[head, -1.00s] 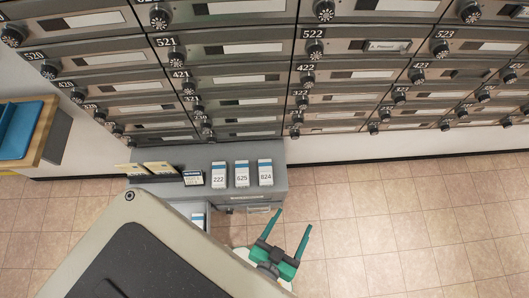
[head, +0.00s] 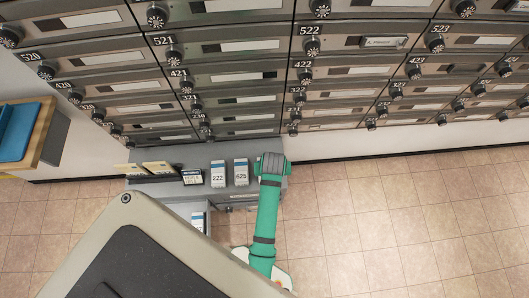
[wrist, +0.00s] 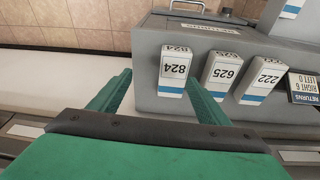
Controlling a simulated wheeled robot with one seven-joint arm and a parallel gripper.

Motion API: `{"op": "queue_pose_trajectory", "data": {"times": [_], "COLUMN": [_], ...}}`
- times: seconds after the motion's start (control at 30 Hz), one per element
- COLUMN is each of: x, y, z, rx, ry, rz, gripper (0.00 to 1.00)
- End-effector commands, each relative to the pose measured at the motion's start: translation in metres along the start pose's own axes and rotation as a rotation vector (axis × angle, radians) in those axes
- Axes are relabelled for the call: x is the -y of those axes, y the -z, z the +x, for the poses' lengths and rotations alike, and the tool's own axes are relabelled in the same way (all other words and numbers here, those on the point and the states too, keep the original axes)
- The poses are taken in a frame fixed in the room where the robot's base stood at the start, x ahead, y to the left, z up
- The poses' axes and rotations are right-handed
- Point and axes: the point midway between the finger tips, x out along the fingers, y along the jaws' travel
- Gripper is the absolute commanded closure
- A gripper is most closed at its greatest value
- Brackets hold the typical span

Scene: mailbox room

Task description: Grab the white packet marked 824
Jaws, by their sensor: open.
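The white packet marked 824 (wrist: 175,72) stands on the grey cabinet, with a blue band along one end. In the wrist view it appears upside down, ahead of and between the two green fingers of my gripper (wrist: 155,95). The fingers are apart and empty, and any contact with the packet cannot be told. In the head view my green gripper (head: 270,165) is over the right end of the cabinet and hides the 824 packet.
White packets 625 (wrist: 223,75) and 222 (wrist: 263,80) stand close beside it in a row. A dark returns sign (wrist: 303,87) is beyond them. The grey cabinet (head: 150,188) stands below a wall of mailboxes (head: 235,80). Tiled floor (head: 400,220) to the right is clear.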

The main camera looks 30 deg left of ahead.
Motion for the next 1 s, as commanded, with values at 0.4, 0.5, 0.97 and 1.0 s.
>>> {"op": "queue_pose_trajectory", "data": {"times": [0.4,0.5,0.97,1.0], "x": [0.022,0.023,0.03,0.032], "y": [0.024,0.022,0.022,0.022], "z": [0.008,0.024,0.066,0.072], "rx": [0.113,0.112,0.109,0.11], "ry": [0.036,0.036,0.036,0.036], "rz": [-0.059,-0.06,-0.06,-0.059], "gripper": [0.3,0.3,0.3,0.3]}}
